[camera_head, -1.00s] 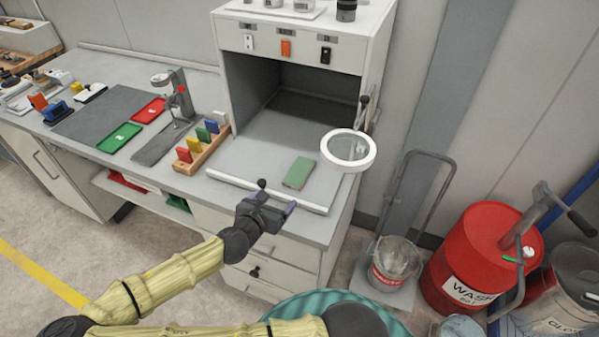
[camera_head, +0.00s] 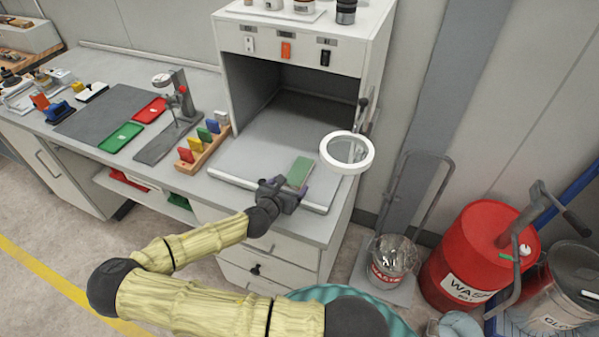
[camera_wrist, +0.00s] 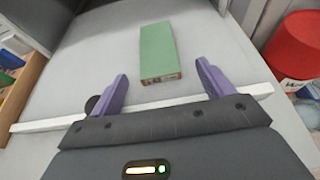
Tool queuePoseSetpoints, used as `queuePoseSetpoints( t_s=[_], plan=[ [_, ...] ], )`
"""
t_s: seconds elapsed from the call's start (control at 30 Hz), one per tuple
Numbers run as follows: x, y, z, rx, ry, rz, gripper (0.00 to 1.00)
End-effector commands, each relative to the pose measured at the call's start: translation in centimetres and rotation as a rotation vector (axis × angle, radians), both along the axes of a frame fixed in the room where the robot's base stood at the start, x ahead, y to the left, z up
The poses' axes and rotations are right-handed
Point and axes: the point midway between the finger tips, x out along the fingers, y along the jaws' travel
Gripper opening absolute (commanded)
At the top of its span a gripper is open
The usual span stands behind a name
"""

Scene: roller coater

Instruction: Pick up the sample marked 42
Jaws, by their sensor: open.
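A green rectangular block (camera_wrist: 158,52) lies flat on the pale grey board at the mouth of the cabinet. Small marks show on its near end face in the wrist view, too small to read as a number. It also shows in the head view (camera_head: 300,170), just beyond my gripper (camera_head: 285,194). In the wrist view my gripper (camera_wrist: 163,84) is open, with the block ahead of and roughly between its two purple fingers. The fingers do not touch the block's sides.
A wooden rack (camera_head: 208,152) with several coloured blocks stands left of the board. A white ring magnifier (camera_head: 347,153) hangs close on the right. The board's raised white front edge (camera_wrist: 150,105) lies under my fingers. The cabinet interior (camera_head: 290,105) looks empty.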

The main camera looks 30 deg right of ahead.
Motion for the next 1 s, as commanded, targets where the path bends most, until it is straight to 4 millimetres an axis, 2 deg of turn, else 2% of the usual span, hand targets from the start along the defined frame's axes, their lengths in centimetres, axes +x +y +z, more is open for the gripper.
queuePoseSetpoints(
  t_s=[0.17,0.43,1.0],
  plan=[
    [0.8,-0.9,-0.3,-0.001,0.001,-0.001,0.80],
    [2.9,-3.3,-1.9,0.000,0.001,-0.002,0.80],
    [3.1,-3.5,-2.2,0.000,0.000,0.000,0.80]
  ],
)
